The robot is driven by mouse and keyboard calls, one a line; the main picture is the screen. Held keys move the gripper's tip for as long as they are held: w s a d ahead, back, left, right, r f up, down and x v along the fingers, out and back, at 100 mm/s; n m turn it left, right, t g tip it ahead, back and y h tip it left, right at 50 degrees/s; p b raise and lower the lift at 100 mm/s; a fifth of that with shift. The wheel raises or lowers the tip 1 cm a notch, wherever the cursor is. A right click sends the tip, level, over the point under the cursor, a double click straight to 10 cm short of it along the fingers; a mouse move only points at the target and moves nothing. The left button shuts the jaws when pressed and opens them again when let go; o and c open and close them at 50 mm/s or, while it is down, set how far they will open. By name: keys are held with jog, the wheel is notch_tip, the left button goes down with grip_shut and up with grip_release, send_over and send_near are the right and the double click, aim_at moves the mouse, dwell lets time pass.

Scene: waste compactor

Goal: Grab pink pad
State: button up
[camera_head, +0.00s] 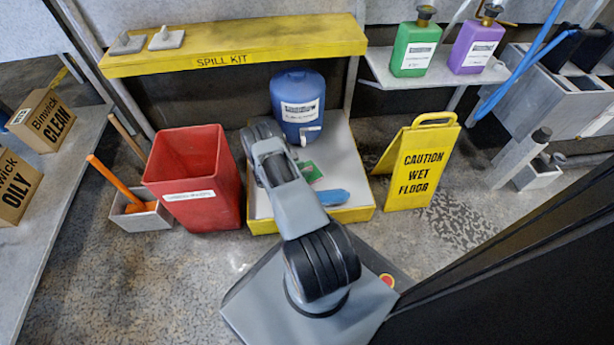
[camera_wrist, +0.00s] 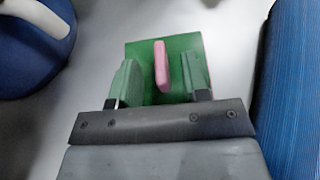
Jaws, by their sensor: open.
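The pink pad (camera_wrist: 161,66) shows in the wrist view as a narrow upright strip in front of a green piece (camera_wrist: 180,45). My gripper (camera_wrist: 160,74) is open, with one greenish finger to the left of the pad and one to its right. There are gaps between the pad and both fingers. The depth of the pad between the fingers is hard to tell. In the head view, the green piece (camera_head: 311,172) lies in the yellow-edged tray (camera_head: 350,215), partly behind my arm. The pink pad and my fingers cannot be made out there.
A blue item (camera_head: 333,197) lies at the tray's right side; a blue drum (camera_head: 298,100) stands at its back. A red bin (camera_head: 195,180) stands left of the tray, a yellow wet-floor sign (camera_head: 422,165) right. The yellow spill kit shelf (camera_head: 230,50) is above.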

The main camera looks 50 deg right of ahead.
jog(key=shift+x, duration=1.25)
grip_shut()
